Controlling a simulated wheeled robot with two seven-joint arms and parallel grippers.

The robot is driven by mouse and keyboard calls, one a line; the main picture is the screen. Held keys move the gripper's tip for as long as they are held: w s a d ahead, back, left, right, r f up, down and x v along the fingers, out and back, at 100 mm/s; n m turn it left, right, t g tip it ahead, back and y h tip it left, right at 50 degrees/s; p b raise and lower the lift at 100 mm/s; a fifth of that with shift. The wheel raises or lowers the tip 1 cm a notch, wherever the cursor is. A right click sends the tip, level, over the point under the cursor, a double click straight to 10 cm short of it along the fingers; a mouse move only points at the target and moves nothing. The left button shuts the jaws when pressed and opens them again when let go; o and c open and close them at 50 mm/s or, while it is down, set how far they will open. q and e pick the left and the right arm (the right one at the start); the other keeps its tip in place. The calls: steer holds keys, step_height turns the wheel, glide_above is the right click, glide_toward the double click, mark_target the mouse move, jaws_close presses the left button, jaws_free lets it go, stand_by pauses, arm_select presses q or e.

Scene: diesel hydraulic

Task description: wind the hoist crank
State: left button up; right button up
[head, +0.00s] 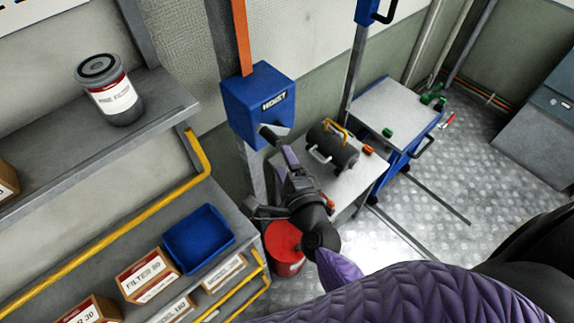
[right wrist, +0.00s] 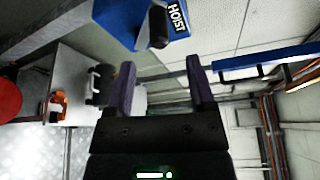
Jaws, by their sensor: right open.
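The blue hoist box (head: 258,104), marked HOIST, is mounted on a grey post below an orange strap. Its dark crank handle (head: 269,136) sticks out near the lower front of the box. My right gripper (head: 287,152) is just below and right of the handle in the head view, partly edge-on. In the right wrist view the hoist box (right wrist: 118,20) is at the top, with the black crank grip (right wrist: 157,28) beyond the open, empty purple fingers (right wrist: 160,66). The grip appears apart from the fingers. My left gripper is out of view.
A shelf with a yellow rail (head: 150,236), a blue bin (head: 198,238) and boxes stands left. A red drum (head: 285,243) is under the hoist. A table with a black cylinder (head: 332,148) and a blue cart (head: 392,108) stand behind.

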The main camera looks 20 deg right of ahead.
mark_target(279, 145)
steer(key=shift+s+r, duration=0.1)
steer(key=shift+s, duration=0.7)
steer(key=w+n+y+b, duration=0.1)
steer(key=w+n+y, duration=0.1)
steer(key=n, duration=0.5)
steer(key=w+n+y+b, duration=0.2)
steer(key=w+n, duration=0.2)
steer(key=n, duration=0.3)
steer(key=w+f+n+y+b, duration=0.1)
steer(key=w+n+y, duration=0.1)
steer(key=w+n, duration=0.2)
steer(key=shift+f+n+y, duration=0.1)
steer(key=shift+n+y, duration=0.3)
steer(key=shift+n, duration=1.5)
steer(key=shift+d, duration=0.1)
steer(key=shift+c, duration=0.4)
jaws_close()
